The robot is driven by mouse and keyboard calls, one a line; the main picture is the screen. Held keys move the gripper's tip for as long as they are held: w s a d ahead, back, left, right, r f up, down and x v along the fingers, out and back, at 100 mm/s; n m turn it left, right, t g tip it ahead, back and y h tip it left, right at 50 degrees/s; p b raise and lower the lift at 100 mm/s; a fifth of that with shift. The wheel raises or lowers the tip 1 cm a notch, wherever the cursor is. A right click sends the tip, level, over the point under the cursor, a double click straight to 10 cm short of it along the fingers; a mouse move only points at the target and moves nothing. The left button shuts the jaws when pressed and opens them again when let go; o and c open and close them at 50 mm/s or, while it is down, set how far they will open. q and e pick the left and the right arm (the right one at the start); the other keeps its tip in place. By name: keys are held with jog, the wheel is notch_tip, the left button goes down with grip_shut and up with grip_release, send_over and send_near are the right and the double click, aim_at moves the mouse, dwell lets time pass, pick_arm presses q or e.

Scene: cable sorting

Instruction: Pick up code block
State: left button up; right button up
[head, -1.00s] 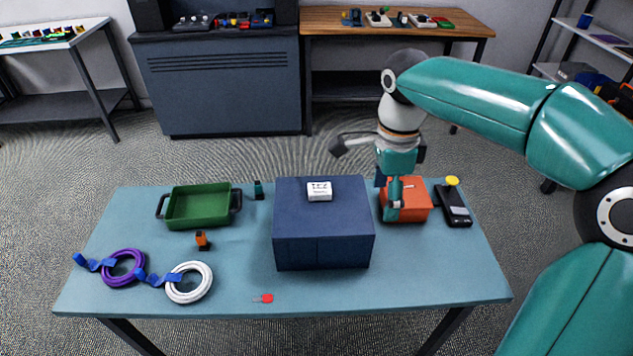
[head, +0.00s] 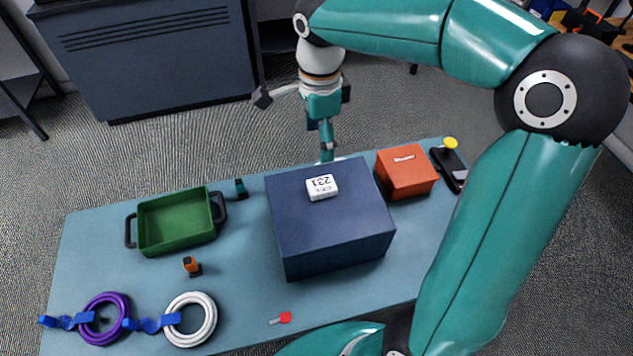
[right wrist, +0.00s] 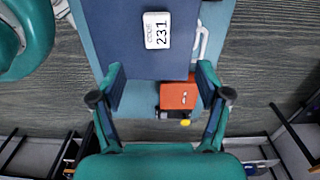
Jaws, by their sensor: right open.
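The code block is a small white block (head: 322,187) with dark print reading 231. It lies on top of the large dark blue box (head: 338,255), near its back edge. In the right wrist view the code block (right wrist: 157,31) is upper centre, beyond the fingertips. My right gripper (head: 326,152) is behind the blue box, apart from the block. In the right wrist view its two fingers (right wrist: 161,78) are spread wide with nothing between them touching. My left gripper is not in view.
An orange box (head: 406,171) and a black device (head: 450,168) with a yellow top stand right of the blue box. A green tray (head: 177,247), purple coil (head: 84,318) and white coil (head: 211,322) are left. A small red item (head: 285,317) lies in front.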

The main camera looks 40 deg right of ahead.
send_over(322, 185)
jog(key=f, duration=0.8)
jog(key=shift+d+f, duration=0.2)
jog(key=shift+a+f+p, duration=0.2)
jog(key=shift+f+p, duration=0.1)
jog(key=shift+f, duration=2.35)
jog(key=c, duration=1.2)
jog(key=shift+c, duration=0.2)
